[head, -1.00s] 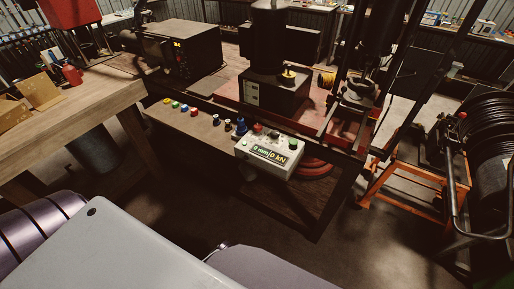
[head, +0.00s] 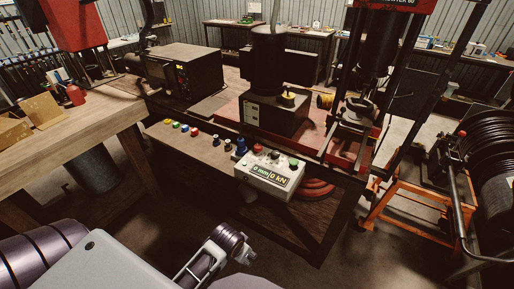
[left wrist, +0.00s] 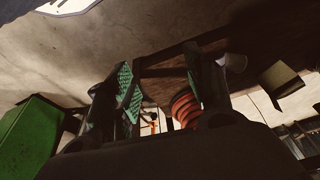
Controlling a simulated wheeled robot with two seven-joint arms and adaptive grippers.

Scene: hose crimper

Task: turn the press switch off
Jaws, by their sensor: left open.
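The press control box (head: 270,178) is pale, with a display reading "0 mm | 0 kN". It sits at the front edge of the bench, with a red button (head: 258,148), a dark control (head: 275,155) and a green button (head: 293,163) on top. I cannot tell which of these is the switch or its state. My left gripper (head: 243,254) is below and in front of the box, apart from it. In the left wrist view its green-padded fingers (left wrist: 162,88) are spread with nothing between them. My right gripper is not in view.
Coloured caps (head: 182,127) line the bench's front edge left of the box. An orange stand (head: 385,210) with a black hose reel is right. Floor before the bench is open.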

